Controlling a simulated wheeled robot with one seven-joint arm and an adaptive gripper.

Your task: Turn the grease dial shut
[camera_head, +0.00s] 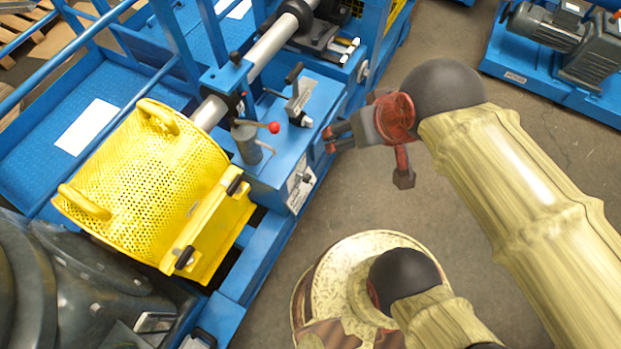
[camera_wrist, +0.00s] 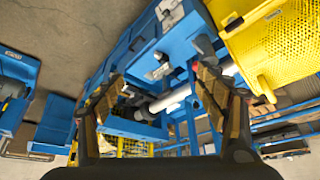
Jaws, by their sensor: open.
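I cannot make out a part that is clearly the grease dial. A blue box (camera_head: 277,165) on the blue machine frame carries a grey cylinder (camera_head: 247,142) with a red ball knob (camera_head: 273,127) beside it. A small grey-and-black fitting (camera_head: 298,99) stands on the box's top. A white label (camera_head: 299,188) is on its front side. My gripper (camera_head: 366,157) is open and empty, to the right of the box and apart from it. In the wrist view my gripper (camera_wrist: 155,92) has its two fingers spread, with blue machinery beyond them.
A yellow perforated guard (camera_head: 150,190) with handles sits left of the box; it also shows in the wrist view (camera_wrist: 275,45). A silver shaft (camera_head: 266,46) runs behind the box. A motor on a blue base (camera_head: 556,30) stands at top right. Bare floor (camera_head: 420,205) lies between.

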